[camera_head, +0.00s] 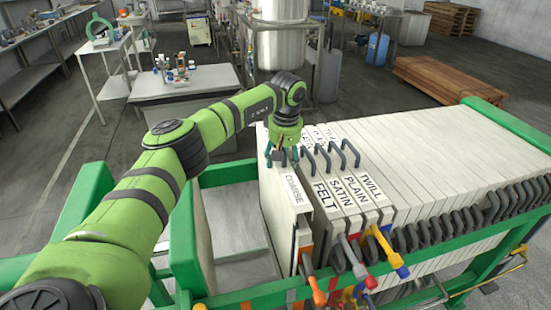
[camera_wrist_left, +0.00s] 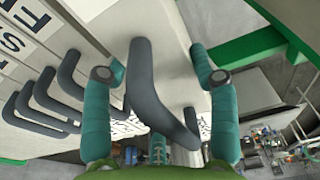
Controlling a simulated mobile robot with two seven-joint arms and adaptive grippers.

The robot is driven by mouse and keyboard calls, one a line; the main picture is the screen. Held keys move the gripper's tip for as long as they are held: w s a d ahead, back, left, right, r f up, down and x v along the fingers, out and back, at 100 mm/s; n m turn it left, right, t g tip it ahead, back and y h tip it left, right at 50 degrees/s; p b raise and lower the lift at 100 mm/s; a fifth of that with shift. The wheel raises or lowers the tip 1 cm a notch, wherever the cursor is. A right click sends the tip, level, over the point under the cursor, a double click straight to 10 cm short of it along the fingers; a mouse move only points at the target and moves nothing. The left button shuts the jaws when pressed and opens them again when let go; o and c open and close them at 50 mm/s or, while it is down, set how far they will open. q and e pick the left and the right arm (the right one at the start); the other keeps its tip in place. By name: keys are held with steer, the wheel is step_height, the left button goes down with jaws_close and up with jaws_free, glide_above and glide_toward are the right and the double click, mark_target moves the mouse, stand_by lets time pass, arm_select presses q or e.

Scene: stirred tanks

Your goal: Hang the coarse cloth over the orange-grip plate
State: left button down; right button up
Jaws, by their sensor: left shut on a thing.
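The coarse cloth (camera_head: 293,188) is a pale panel with a COARSE label on its top edge and a dark loop handle (camera_wrist_left: 142,85). It stands upright at the left end of the row of panels. My left gripper (camera_head: 283,154) is shut on this handle; in the left wrist view its teal fingers (camera_wrist_left: 158,75) lie on both sides of it. An orange grip (camera_head: 317,290) sticks out at the front, low under the cloth's near end. The plate with this grip is mostly hidden, and I cannot tell whether the cloth touches it. My right gripper is out of view.
FELT (camera_head: 326,195), SATIN, PLAIN and TWILL panels stand just right, with more pale plates (camera_head: 430,150) beyond. Red, blue and yellow grips (camera_head: 390,252) stick out in front. A green rail (camera_head: 250,293) crosses the front. Left of the cloth is an open gap (camera_head: 240,225).

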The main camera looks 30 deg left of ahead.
arm_select(q)
steer(key=shift+f+b, duration=0.9)
steer(key=shift+f, duration=1.2)
steer(key=shift+c, duration=1.3)
jaws_free()
steer(key=shift+s, duration=0.1)
